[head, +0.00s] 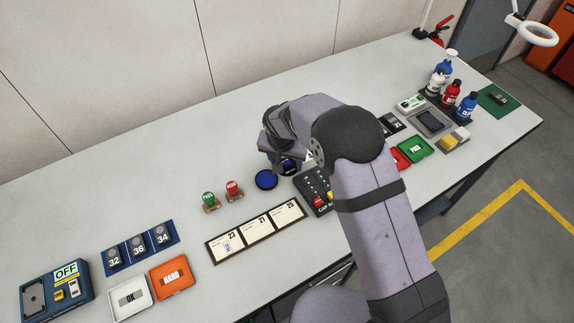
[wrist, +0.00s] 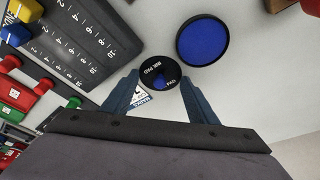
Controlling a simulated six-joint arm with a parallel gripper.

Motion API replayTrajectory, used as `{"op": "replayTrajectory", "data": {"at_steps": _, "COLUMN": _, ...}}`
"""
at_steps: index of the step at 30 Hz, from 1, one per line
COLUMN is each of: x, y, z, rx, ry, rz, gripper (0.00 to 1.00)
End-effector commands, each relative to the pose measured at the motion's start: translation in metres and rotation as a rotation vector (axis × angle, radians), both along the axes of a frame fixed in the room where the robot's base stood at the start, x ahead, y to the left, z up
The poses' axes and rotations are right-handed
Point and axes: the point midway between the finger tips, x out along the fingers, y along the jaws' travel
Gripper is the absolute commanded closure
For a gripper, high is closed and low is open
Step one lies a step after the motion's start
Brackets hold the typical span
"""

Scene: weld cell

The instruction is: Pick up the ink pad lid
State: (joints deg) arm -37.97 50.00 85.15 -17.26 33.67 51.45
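The ink pad lid (wrist: 150,66) is a round black disc with white lettering and a small blue knob in its middle. In the wrist view it lies just beyond and between my fingertips. In the head view the lid (head: 289,167) is partly hidden by my wrist. My gripper (wrist: 160,80) is open, one finger on each side of the lid, with nothing held; I cannot tell the height between fingertips and lid. The open ink pad (wrist: 203,40), a blue round pad in a black rim, lies beside the lid, and also shows in the head view (head: 266,180).
A dark panel with a numbered scale (wrist: 75,40) lies left of the lid in the wrist view. A green stamp (head: 209,200) and a red stamp (head: 233,189) stand left of the ink pad. A card strip (head: 256,232) lies in front. The table behind the pad is clear.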

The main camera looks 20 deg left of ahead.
Motion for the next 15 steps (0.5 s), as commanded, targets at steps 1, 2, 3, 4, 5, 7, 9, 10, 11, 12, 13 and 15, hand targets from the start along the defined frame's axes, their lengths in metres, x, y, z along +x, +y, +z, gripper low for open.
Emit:
{"op": "replayTrajectory", "data": {"at_steps": 1, "x": -0.0002, "y": 0.0000, "z": -0.0001, "rx": 0.000, "ry": 0.000, "rz": 0.000, "gripper": 0.68}}
{"op": "replayTrajectory", "data": {"at_steps": 2, "x": -0.0002, "y": -0.0001, "z": -0.0001, "rx": 0.000, "ry": 0.000, "rz": 0.000, "gripper": 0.68}}
{"op": "replayTrajectory", "data": {"at_steps": 3, "x": -0.0003, "y": -0.0001, "z": -0.0002, "rx": 0.000, "ry": 0.000, "rz": 0.000, "gripper": 0.68}}
{"op": "replayTrajectory", "data": {"at_steps": 4, "x": -0.0002, "y": 0.0000, "z": -0.0001, "rx": 0.000, "ry": 0.000, "rz": 0.000, "gripper": 0.68}}
{"op": "replayTrajectory", "data": {"at_steps": 5, "x": -0.0002, "y": 0.0000, "z": -0.0001, "rx": 0.000, "ry": 0.000, "rz": 0.000, "gripper": 0.68}}
{"op": "replayTrajectory", "data": {"at_steps": 7, "x": -0.0003, "y": -0.0001, "z": -0.0002, "rx": 0.000, "ry": 0.001, "rz": 0.000, "gripper": 0.68}}
{"op": "replayTrajectory", "data": {"at_steps": 9, "x": -0.0003, "y": -0.0001, "z": -0.0002, "rx": 0.000, "ry": 0.001, "rz": 0.000, "gripper": 0.68}}
{"op": "replayTrajectory", "data": {"at_steps": 10, "x": -0.0002, "y": 0.0000, "z": 0.0000, "rx": 0.000, "ry": 0.000, "rz": 0.000, "gripper": 0.68}}
{"op": "replayTrajectory", "data": {"at_steps": 11, "x": -0.0002, "y": 0.0000, "z": 0.0005, "rx": 0.000, "ry": 0.000, "rz": 0.000, "gripper": 0.69}}
{"op": "replayTrajectory", "data": {"at_steps": 12, "x": 0.0000, "y": 0.0001, "z": 0.0016, "rx": 0.000, "ry": 0.000, "rz": 0.000, "gripper": 0.77}}
{"op": "replayTrajectory", "data": {"at_steps": 13, "x": 0.0001, "y": 0.0002, "z": 0.0027, "rx": 0.000, "ry": -0.001, "rz": 0.000, "gripper": 1.00}}
{"op": "replayTrajectory", "data": {"at_steps": 15, "x": 0.0002, "y": 0.0002, "z": 0.0068, "rx": 0.000, "ry": -0.001, "rz": -0.001, "gripper": 1.00}}
